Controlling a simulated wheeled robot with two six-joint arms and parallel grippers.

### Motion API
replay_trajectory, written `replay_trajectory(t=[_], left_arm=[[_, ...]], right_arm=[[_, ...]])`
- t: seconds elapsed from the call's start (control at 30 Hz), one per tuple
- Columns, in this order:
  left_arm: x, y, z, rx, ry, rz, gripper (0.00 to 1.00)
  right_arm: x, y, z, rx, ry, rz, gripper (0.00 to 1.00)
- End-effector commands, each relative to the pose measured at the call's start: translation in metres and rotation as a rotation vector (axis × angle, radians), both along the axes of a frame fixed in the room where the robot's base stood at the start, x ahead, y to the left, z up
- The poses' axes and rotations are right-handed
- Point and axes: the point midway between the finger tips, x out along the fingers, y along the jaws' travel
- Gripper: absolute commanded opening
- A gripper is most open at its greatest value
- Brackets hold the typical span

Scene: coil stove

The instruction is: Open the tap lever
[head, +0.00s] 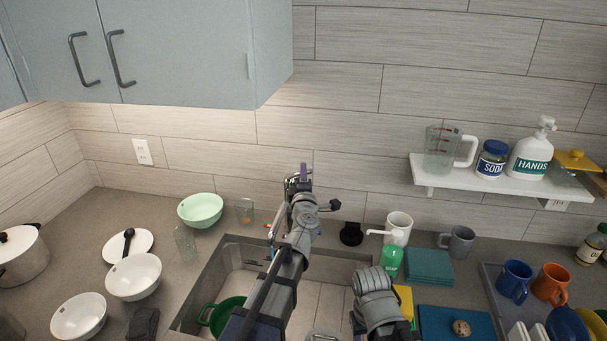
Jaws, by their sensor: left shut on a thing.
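My left arm reaches up from the bottom middle, across the sink, toward the back wall. My left gripper (301,181) is at the far end of that arm, behind the sink, and is shut on what appears to be the tap lever (290,186). Only a little shiny metal of the tap shows beside the fingers. The arm hides most of the tap, so I cannot tell how far the lever is turned. Part of my right arm shows at the lower middle right, but its gripper does not show.
The sink (215,265) holds a green pan (226,312). A mint bowl (200,209) and clear glasses stand left of the tap. A white mug (399,225), a green bottle (390,261) and a teal stack (430,266) stand right. A wall shelf (500,182) is at upper right.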

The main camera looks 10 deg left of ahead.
Motion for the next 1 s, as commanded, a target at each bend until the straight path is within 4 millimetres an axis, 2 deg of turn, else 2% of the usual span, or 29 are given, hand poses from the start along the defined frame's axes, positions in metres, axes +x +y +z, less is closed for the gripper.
replay_trajectory(t=[0.5,0.7,0.93,0.97,1.0], left_arm=[[0.000,0.000,0.000,0.000,0.000,0.000,0.00],[0.008,0.005,0.012,0.000,0.000,0.000,0.00],[0.007,0.005,0.009,0.000,0.000,0.000,0.00],[0.007,0.005,0.009,0.000,0.000,0.000,0.19],[0.007,0.005,0.009,0.000,0.000,0.000,0.23]], right_arm=[[0.000,0.000,0.000,0.000,0.000,0.000,0.50],[0.000,0.000,0.012,0.000,0.000,0.000,0.50],[0.000,0.000,0.009,0.000,0.000,0.000,0.50],[0.000,0.000,0.009,0.000,0.000,0.000,0.50],[0.000,0.000,0.009,0.000,0.000,0.000,0.50]])
